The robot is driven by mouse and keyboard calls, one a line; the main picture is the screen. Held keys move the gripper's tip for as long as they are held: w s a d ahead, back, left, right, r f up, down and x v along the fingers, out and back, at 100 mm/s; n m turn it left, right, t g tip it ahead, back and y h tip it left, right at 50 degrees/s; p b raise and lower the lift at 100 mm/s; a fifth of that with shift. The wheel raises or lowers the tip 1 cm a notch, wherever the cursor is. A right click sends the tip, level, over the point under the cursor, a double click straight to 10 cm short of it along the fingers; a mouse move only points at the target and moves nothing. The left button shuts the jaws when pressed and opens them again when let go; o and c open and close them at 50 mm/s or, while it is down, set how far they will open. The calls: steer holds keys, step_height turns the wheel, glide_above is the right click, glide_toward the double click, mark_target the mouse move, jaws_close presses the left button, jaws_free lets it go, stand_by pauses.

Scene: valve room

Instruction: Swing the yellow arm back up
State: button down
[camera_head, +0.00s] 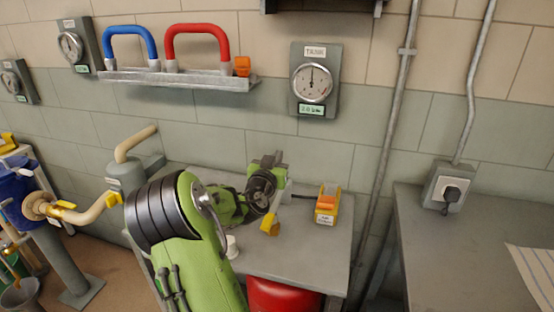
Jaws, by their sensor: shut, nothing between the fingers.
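A small yellow lever (62,205) lies on a beige pipe beside the blue tank at the far left of the head view. It looks roughly level, along the pipe; its exact tilt is hard to tell. My gripper (269,223) is far to its right, over the grey bench, pointing down with its yellow-orange tips together and empty. It is well apart from the lever. A yellow box (326,205) with an orange top and a white label stands on the bench just right of my gripper.
The bench (315,250) has a red vessel (280,296) under it. A wall shelf (180,80) has blue and red handles above it. A TANK gauge (314,80) hangs on the wall. An upright beige pipe (134,143) stands left of my arm. Another grey table (450,245) is at right.

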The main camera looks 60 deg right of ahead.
stand_by(0.9)
steer(key=c, duration=0.9)
jaws_free()
steer(key=a+b, duration=0.1)
steer(key=a, duration=0.4)
steer(key=s+a+b, duration=0.1)
steer(key=a, duration=0.4)
steer(key=s+a+b, duration=0.1)
steer(key=a, duration=0.4)
steer(key=shift+s+a, duration=0.25)
steer(key=shift+a, duration=0.05)
